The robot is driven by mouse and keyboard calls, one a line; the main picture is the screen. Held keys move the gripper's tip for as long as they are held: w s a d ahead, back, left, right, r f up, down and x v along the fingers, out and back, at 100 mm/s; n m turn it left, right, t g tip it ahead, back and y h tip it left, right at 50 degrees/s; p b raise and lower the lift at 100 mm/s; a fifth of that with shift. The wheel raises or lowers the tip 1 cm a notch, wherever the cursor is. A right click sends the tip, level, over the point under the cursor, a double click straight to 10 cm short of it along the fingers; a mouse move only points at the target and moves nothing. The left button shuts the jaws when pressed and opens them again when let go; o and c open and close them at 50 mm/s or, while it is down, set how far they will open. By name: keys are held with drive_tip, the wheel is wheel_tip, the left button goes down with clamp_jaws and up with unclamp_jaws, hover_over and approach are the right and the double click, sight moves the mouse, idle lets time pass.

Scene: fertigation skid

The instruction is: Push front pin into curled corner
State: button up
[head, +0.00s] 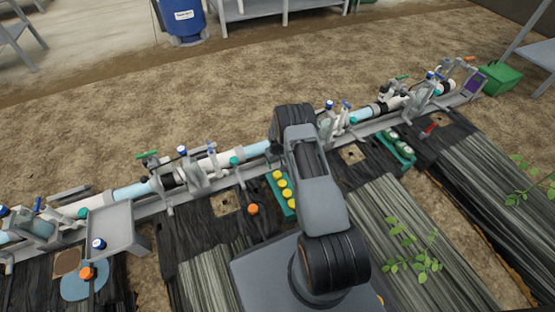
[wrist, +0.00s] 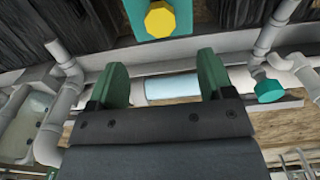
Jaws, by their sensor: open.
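My gripper (wrist: 162,80) is open and empty in the wrist view, its two green fingers apart over a pipe run. In the head view my arm hides it. I cannot pick out a front pin for certain. An orange knob-like piece (head: 253,209) lies on the black ground cloth (head: 205,235) left of my arm, and another orange piece (head: 88,272) sits on a blue disc at lower left. A small red piece (head: 430,128) lies on the cloth at right. No curled corner can be made out clearly.
A teal tray (head: 291,208) with several yellow caps stands left of my arm; one yellow cap (wrist: 160,20) shows beyond my fingers. The pipe rail (head: 130,192) crosses the scene. A grey stand (head: 112,220), green tray (head: 398,150) and green bin (head: 499,78) stand along it.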

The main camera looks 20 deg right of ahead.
sight(277, 174)
wheel_tip(277, 174, down, 11)
drive_tip(key=b, duration=0.4)
drive_tip(key=shift+r, duration=0.15)
drive_tip(key=shift+c, duration=0.2)
drive_tip(key=c, duration=0.9)
drive_tip(key=shift+r, duration=0.1)
drive_tip(key=shift+c, duration=0.3)
drive_tip(key=shift+r, duration=0.1)
drive_tip(key=shift+r+p, duration=1.75)
drive_tip(key=shift+r, duration=1.25)
